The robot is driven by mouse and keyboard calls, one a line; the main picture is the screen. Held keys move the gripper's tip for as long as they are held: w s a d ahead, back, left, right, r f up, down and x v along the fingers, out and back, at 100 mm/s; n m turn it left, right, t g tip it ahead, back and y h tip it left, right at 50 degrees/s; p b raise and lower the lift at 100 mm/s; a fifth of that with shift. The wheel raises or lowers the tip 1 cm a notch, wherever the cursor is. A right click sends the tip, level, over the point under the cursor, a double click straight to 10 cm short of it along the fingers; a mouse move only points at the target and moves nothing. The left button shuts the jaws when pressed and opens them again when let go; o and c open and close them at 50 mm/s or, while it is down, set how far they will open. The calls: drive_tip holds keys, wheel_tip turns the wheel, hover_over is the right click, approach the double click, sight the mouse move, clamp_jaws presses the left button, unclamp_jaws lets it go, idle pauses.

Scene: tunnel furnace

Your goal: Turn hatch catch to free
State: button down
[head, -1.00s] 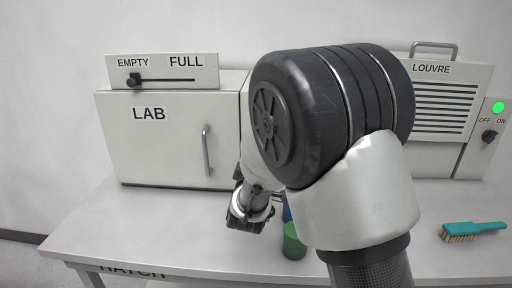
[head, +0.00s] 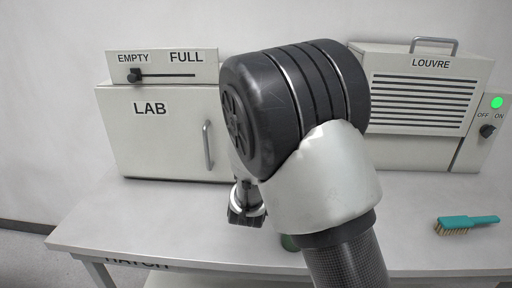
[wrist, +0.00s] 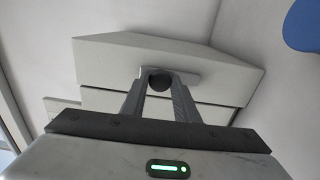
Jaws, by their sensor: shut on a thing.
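In the wrist view my gripper (wrist: 160,88) is shut on a dark round knob (wrist: 160,79), which I take to be the hatch catch. A short light grey bar or plate lies behind the knob, against a pale box-like body (wrist: 105,53). The fingers hide part of the bar, so its exact angle is hard to tell. In the head view my gripper (head: 245,218) is low over the table, left of my large arm joint, and the catch does not show. The HATCH label (head: 137,262) is on the table's front edge.
The table (head: 110,215) carries a LAB box (head: 160,145), a LOUVRE unit (head: 425,90) and a teal brush (head: 468,224). A green object (head: 289,242) is mostly hidden by my arm. A blue object (wrist: 303,25) shows at the wrist view's upper right.

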drive_tip(key=shift+r, duration=0.15)
drive_tip(key=c, duration=1.4)
unclamp_jaws()
drive_tip(key=shift+w, duration=0.1)
drive_tip(key=s+p, duration=0.3)
drive_tip(key=s, duration=0.2)
drive_tip(key=s+p, duration=0.4)
drive_tip(key=s, duration=0.2)
drive_tip(key=s+p, duration=0.3)
drive_tip(key=s, duration=0.3)
drive_tip(key=shift+s+a, duration=0.25)
